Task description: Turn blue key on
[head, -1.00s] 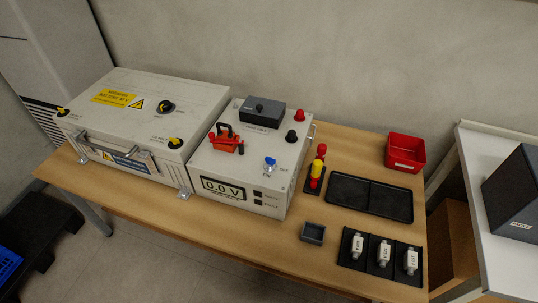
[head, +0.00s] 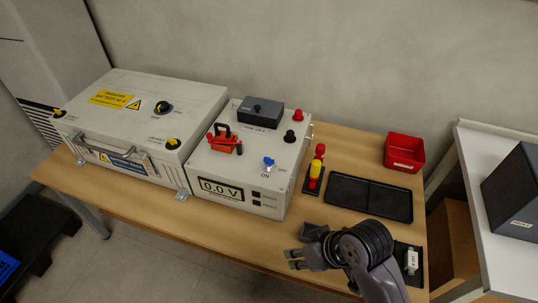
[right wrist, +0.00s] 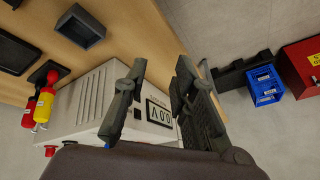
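The blue key (head: 268,163) sits on top of the white control box (head: 262,205), between the ON and OFF marks. Its exact setting is too small to tell. The box's front display (head: 220,189) reads 0.0 V. My right gripper (head: 293,259) is in front of the box, low over the table's front edge, well apart from the key. In the right wrist view its two fingers (right wrist: 155,95) are spread with nothing between them. My left gripper is not in view.
A red-handled switch (head: 224,143) and black and red knobs share the box top. A large battery case (head: 140,110) stands left. Red and yellow tools (head: 316,170), a black tray (head: 370,197) and a red bin (head: 404,152) lie right. A small grey tray (head: 310,230) is near my right gripper.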

